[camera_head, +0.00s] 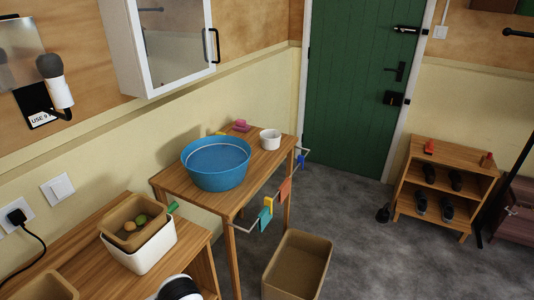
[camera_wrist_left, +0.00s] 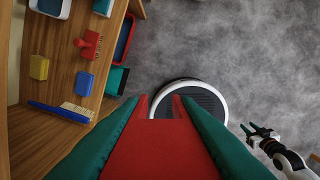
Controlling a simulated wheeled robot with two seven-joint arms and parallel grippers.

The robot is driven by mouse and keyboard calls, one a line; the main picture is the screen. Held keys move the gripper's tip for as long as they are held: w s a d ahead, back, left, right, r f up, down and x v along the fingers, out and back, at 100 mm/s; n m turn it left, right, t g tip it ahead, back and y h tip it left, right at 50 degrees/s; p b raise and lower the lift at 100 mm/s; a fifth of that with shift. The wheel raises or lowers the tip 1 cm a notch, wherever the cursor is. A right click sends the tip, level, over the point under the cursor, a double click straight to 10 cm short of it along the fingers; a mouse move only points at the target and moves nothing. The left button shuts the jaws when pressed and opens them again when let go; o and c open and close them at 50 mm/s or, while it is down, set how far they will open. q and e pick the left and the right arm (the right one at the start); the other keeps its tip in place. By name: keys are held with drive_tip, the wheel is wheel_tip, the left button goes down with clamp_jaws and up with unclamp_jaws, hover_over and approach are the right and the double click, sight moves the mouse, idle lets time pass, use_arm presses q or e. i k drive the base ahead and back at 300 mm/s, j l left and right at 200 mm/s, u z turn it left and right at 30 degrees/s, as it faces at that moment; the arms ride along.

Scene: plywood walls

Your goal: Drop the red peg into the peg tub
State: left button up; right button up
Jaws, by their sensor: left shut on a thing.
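In the left wrist view my left gripper (camera_wrist_left: 160,107) has its teal fingers shut on the red peg (camera_wrist_left: 160,148), whose two prongs point away from the camera. The peg is close to the lens and over the floor, so its height is hard to judge. My left gripper is not in the head view. A small white tub (camera_head: 270,140) stands on the wooden table beside the blue basin; it looks like the peg tub, and its inside is hard to see. In the left wrist view my right gripper (camera_wrist_left: 262,133) is at the lower right; its jaw opening is unclear.
The blue basin (camera_head: 217,164) fills much of the table (camera_head: 178,186). A front rail carries several coloured items. A brown bin (camera_head: 297,264) stands on the floor. A tan box (camera_head: 133,213) sits in a white container at left. A red brush-like thing (camera_wrist_left: 88,43) is on a wooden surface.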

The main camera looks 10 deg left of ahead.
sight(268, 145)
drive_tip(key=k+u, duration=0.15)
drive_tip(key=u, duration=0.35)
drive_tip(key=k+u, duration=0.1)
drive_tip(key=u, duration=0.35)
drive_tip(key=k+j+u, duration=0.1)
drive_tip(key=u, duration=0.4)
drive_tip(key=i+l+u, duration=0.15)
drive_tip(key=l+u, duration=0.25)
drive_tip(key=l, duration=0.6)
drive_tip(key=l+u, duration=0.35)
drive_tip(key=l, duration=3.4)
drive_tip(key=k+l, duration=0.1)
drive_tip(key=l, duration=2.65)
drive_tip(key=i, duration=0.55)
